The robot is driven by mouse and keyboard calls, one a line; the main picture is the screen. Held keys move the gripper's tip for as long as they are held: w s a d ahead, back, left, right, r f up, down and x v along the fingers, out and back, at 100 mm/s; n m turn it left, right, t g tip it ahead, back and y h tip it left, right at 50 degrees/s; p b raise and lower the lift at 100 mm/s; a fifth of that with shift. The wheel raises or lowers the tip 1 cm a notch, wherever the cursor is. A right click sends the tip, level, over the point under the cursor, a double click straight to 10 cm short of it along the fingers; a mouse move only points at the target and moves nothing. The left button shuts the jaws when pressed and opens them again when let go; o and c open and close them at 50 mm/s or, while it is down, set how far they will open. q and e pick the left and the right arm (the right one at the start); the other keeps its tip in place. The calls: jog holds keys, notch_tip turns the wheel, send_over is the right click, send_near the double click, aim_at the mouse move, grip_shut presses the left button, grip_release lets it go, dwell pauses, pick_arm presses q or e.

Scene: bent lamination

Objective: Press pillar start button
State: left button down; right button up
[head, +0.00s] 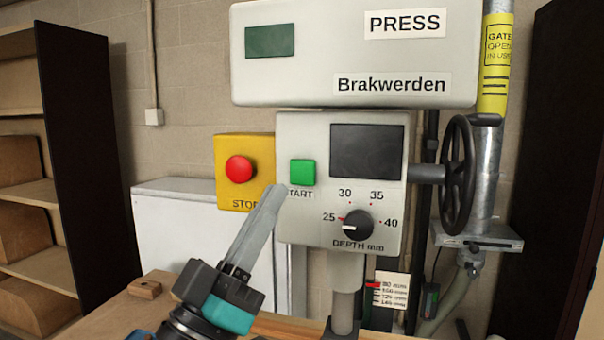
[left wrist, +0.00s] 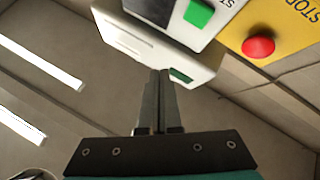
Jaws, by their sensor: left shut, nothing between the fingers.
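The green square start button (head: 302,172) sits at the upper left of the grey press control panel (head: 300,222), above the partly covered START label. My left gripper (head: 275,192) is shut and empty. Its fingertips show just below and left of the button in the head view, over the panel's left edge; I cannot tell whether they touch it. In the left wrist view the shut fingers (left wrist: 159,72) point up the picture, with the green button (left wrist: 198,14) above and to the right of them. My right gripper is not in view.
A yellow box with a red stop button (head: 239,169) is just left of the panel. A black depth knob (head: 357,225) and dark screen (head: 367,151) share the panel. A black handwheel (head: 458,175) stands to the right. A wooden bench edge (head: 270,327) runs below.

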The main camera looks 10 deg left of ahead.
aim_at(306, 164)
pick_arm(q)
jog(key=shift+w+d+b, duration=0.15)
jog(key=shift+w+b, duration=1.25)
jog(key=shift+w, duration=3.05)
jog(key=shift+w, duration=0.1)
jog(key=shift+w, duration=0.3)
jog(key=shift+w, duration=0.45)
jog(key=shift+s, duration=0.9)
